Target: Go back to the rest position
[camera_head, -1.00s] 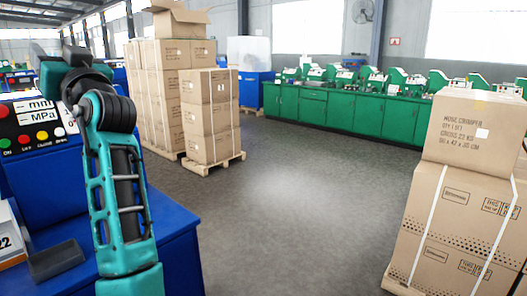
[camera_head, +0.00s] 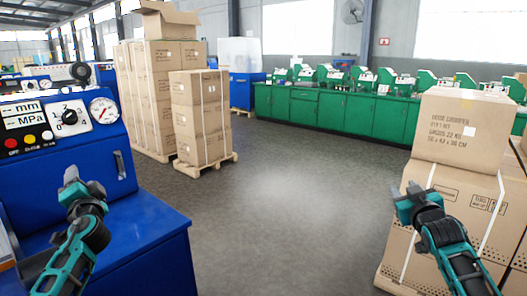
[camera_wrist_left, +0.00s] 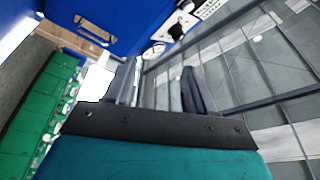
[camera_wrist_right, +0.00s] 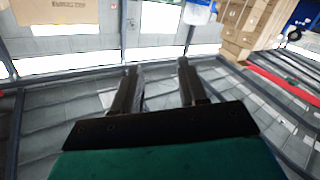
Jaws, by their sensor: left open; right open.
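My left gripper (camera_head: 72,184) is in the lower left of the head view, in front of the blue machine (camera_head: 150,215). In the left wrist view its two fingers (camera_wrist_left: 158,88) stand apart with nothing between them. My right gripper (camera_head: 404,196) is at the lower right of the head view, in front of the stacked cartons (camera_head: 456,130). In the right wrist view its fingers (camera_wrist_right: 160,90) are also apart and empty. I cannot tell how far either gripper is from what lies behind it.
The blue machine has a control panel with a gauge (camera_head: 103,111) and buttons. Cartons on a pallet (camera_head: 205,165) stand centre left. Green cabinets (camera_head: 335,118) with machines line the back. The grey floor (camera_head: 290,200) between is clear.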

